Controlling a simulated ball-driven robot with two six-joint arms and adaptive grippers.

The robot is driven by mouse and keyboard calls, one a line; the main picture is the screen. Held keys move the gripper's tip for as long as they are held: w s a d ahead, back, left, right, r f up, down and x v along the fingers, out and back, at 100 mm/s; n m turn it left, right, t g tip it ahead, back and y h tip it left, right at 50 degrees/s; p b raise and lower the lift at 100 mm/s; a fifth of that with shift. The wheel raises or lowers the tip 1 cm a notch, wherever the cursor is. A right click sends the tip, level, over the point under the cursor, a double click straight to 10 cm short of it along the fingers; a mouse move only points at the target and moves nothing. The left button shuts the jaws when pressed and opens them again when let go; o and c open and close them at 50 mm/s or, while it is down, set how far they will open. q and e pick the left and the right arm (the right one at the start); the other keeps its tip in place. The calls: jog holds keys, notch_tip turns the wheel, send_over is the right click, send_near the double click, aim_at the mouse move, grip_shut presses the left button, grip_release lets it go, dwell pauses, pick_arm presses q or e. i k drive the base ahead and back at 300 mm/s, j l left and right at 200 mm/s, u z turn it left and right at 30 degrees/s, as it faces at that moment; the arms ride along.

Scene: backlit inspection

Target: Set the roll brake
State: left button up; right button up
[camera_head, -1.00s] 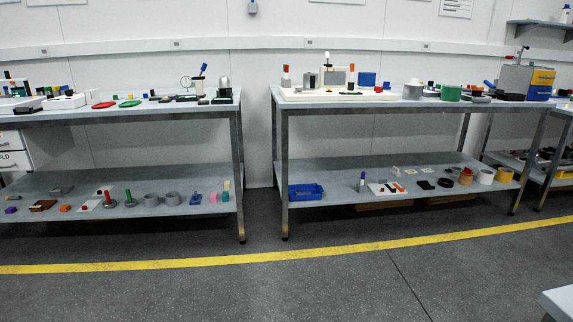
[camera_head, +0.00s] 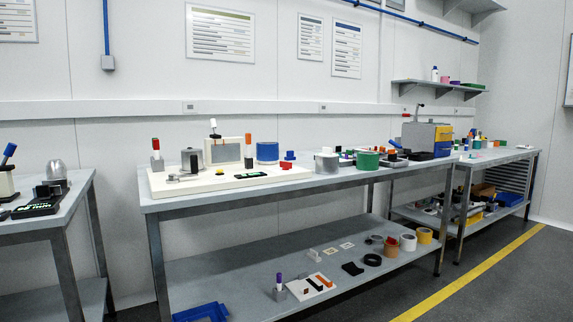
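Neither of my grippers is in view. I cannot tell for sure which part is the roll brake. Further right on the same bench stands a grey, blue and yellow machine (camera_head: 424,138) with a red-tipped handle on top. Grey and green rolls (camera_head: 367,160) stand between them. Small details are too far away to read.
The middle bench (camera_head: 310,186) has a lower shelf with a blue tray (camera_head: 201,312), tape rolls and small parts. A left bench (camera_head: 40,222) stands apart across a gap. Another bench (camera_head: 495,156) is at the right. The floor by the yellow line (camera_head: 480,273) is clear.

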aim_at(285, 166)
jog(key=i+l+u, duration=0.1)
jog(key=u, duration=0.3)
jog(key=i+l+u, duration=0.2)
jog(key=u, duration=0.15)
jog(key=i+l+u, duration=0.2)
jog(key=u, duration=0.2)
jog(key=i, duration=0.1)
